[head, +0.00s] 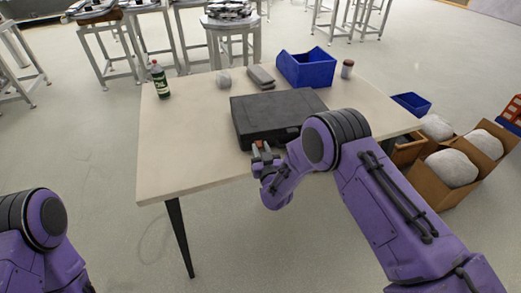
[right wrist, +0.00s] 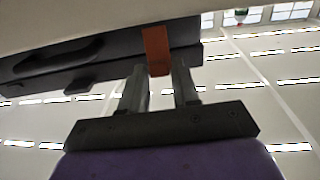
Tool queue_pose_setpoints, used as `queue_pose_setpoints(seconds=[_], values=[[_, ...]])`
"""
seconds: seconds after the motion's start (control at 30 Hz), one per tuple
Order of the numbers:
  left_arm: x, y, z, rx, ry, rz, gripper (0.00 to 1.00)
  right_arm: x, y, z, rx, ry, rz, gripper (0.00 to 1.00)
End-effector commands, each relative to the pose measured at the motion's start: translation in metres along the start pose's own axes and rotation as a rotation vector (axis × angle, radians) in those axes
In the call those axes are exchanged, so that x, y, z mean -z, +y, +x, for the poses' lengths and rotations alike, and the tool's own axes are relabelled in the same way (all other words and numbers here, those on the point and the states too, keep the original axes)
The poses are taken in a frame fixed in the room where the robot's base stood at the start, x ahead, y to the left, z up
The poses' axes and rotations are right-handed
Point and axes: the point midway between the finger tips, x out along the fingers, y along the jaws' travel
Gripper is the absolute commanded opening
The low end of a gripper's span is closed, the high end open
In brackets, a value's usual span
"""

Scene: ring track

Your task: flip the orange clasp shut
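A closed black case (head: 275,114) lies on the table with its front side toward me. The orange clasp (right wrist: 157,50) is on the case's front, seen in the right wrist view, near one end of the side with the handle (right wrist: 62,60). A bit of orange (head: 260,144) also shows at my gripper in the head view. My right gripper (right wrist: 158,85) is open, its two fingers apart on either side of the clasp's lower end, with no clear contact. My left gripper is out of view; only part of my left arm shows at the lower left.
The table (head: 185,142) also holds a green bottle (head: 160,80), a blue bin (head: 306,68), a small jar (head: 347,69) and grey items behind the case. Cardboard boxes (head: 456,189) stand on the floor at right.

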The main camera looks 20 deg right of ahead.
Motion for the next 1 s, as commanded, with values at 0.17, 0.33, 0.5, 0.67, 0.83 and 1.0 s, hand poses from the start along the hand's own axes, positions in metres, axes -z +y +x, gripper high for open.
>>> queue_pose_setpoints(seconds=[0.17, 0.33, 0.5, 0.67, 0.83, 1.0], values=[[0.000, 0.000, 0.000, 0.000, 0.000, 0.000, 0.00, 0.000, 0.000, 0.000, 0.000, 0.000, 0.000, 0.00], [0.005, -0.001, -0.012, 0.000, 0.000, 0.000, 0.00, 0.010, 0.000, 0.003, -0.002, -0.052, 0.001, 0.00], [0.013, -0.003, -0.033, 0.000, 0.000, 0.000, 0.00, 0.020, 0.001, 0.010, -0.002, -0.210, 0.001, 0.00], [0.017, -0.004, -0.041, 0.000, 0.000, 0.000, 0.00, 0.020, 0.000, 0.015, -0.002, -0.321, 0.001, 0.00], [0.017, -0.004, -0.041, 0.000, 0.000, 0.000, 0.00, 0.018, 0.000, 0.017, 0.000, -0.357, 0.001, 0.00], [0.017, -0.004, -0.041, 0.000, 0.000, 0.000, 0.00, 0.018, 0.000, 0.017, 0.000, -0.355, 0.001, 0.00]])
